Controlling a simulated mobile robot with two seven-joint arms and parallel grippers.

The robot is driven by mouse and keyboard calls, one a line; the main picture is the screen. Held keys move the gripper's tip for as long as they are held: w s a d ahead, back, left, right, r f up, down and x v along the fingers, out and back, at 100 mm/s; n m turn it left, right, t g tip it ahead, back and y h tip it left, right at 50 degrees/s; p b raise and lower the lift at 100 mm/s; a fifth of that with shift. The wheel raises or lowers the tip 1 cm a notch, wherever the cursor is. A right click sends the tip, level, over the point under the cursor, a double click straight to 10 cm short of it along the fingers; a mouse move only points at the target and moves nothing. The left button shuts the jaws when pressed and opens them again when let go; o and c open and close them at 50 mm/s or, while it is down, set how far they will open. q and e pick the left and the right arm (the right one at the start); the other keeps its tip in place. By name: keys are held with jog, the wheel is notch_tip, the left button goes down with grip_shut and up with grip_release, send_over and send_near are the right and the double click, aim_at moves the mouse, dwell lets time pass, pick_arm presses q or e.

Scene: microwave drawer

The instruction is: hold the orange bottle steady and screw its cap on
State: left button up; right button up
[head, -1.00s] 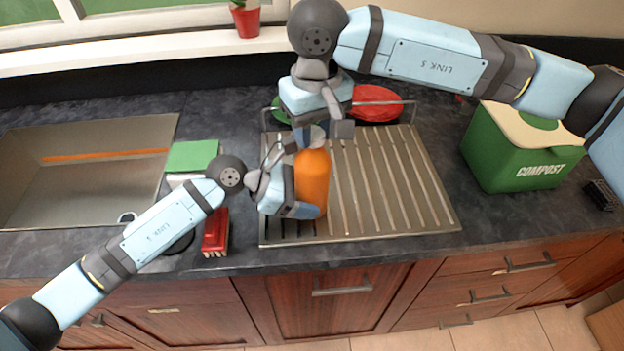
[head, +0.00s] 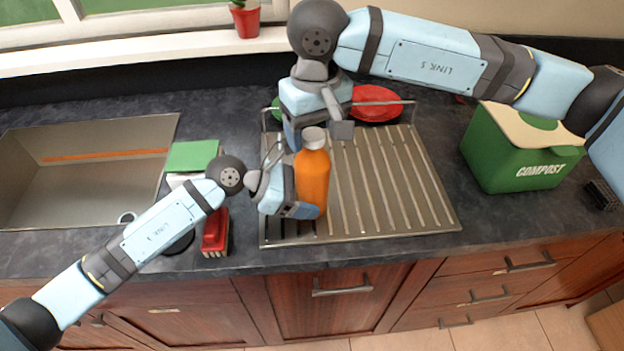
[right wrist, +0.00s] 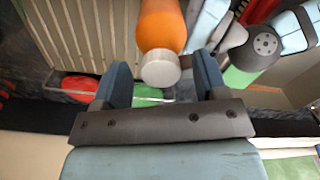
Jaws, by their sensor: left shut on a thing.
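The orange bottle (head: 313,182) stands upright on the metal drainboard. Its pale silver cap (head: 314,138) sits on top of the neck; whether it is screwed tight I cannot tell. My left gripper (head: 305,208) is shut on the lower part of the bottle from the left. My right gripper (head: 316,132) is above and behind the bottle, close to the cap. In the right wrist view its two blue fingers are wide apart, with the cap (right wrist: 161,69) showing between their tips and a gap on both sides.
The ribbed drainboard (head: 400,190) has bare room to the right of the bottle. A red plate (head: 376,103) stands in the rack behind. A green compost bin (head: 515,155) is at the right, a red brush (head: 215,232) and the sink (head: 80,185) at the left.

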jog(key=c, duration=1.1)
jog(key=m, duration=0.4)
jog(key=shift+m, duration=0.3)
jog(key=m, duration=0.4)
jog(key=shift+m, duration=0.3)
jog(key=m, duration=0.4)
jog(key=shift+d+m, duration=0.1)
jog(key=shift+m, duration=0.2)
jog(key=m, duration=0.4)
jog(key=shift+m, duration=0.3)
jog(key=o, duration=1)
jog(key=shift+c, duration=0.2)
